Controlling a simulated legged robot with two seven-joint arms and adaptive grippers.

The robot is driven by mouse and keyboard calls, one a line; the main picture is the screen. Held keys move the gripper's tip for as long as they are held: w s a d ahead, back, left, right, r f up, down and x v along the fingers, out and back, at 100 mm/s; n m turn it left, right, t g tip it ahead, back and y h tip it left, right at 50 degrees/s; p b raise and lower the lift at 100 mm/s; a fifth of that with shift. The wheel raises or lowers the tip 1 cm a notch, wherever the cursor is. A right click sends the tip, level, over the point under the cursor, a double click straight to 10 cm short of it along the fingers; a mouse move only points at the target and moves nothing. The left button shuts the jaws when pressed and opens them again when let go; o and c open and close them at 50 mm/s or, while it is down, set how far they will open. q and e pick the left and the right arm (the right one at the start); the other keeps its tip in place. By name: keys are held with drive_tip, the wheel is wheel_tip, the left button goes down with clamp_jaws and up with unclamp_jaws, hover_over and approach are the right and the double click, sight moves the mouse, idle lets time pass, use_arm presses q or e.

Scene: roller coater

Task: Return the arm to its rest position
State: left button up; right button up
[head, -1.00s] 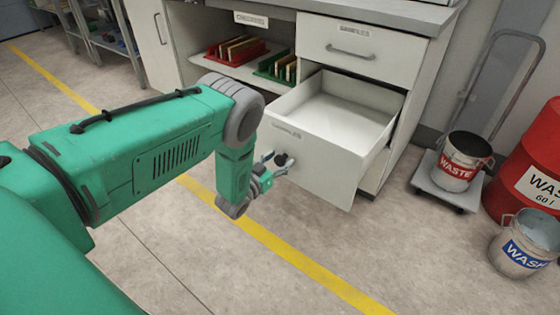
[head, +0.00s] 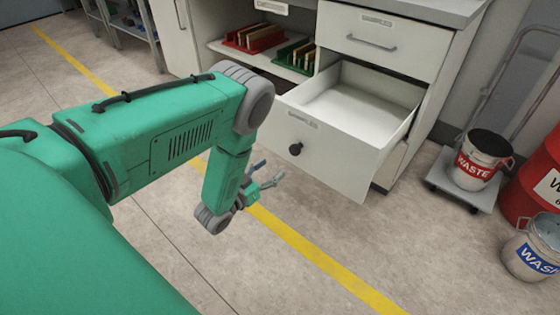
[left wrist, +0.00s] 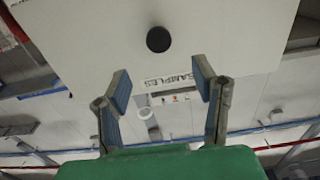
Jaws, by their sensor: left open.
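My left arm is green and comes in from the left in the head view. Its gripper (head: 262,178) is open and empty, below and left of the open drawer's dark round knob (head: 295,149). The drawer (head: 330,150) is pulled out and empty inside. In the left wrist view the two fingers (left wrist: 162,88) stand apart, with the knob (left wrist: 159,39) and a "SAMPLES" label (left wrist: 168,80) beyond them. The fingers are clear of the knob. My right gripper is not seen.
A closed drawer (head: 378,44) sits above the open one. Red (head: 246,39) and green (head: 289,58) racks stand on the shelf. A waste bucket (head: 481,163) on a trolley, a red drum (head: 543,180) and a wash bucket (head: 532,248) are at right. Floor in front is clear.

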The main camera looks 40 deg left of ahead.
use_arm(q)
drive_tip(key=shift+s, duration=0.3)
idle(0.4)
drive_tip(key=s+d+r+g+p, duration=0.2)
drive_tip(key=s+g, duration=0.3)
drive_tip(key=s, duration=0.4)
drive_tip(key=s+d+r+g+p, duration=0.2)
drive_tip(key=s+d+g+p, duration=0.2)
drive_tip(key=s, duration=0.6)
drive_tip(key=s+d+r+g+y+p, duration=0.1)
drive_tip(key=s+d+g+p, duration=0.3)
drive_tip(key=s+g, duration=0.4)
drive_tip(key=shift+s+d+r, duration=0.25)
drive_tip(key=shift+s+r, duration=0.4)
drive_tip(key=shift+s, duration=0.3)
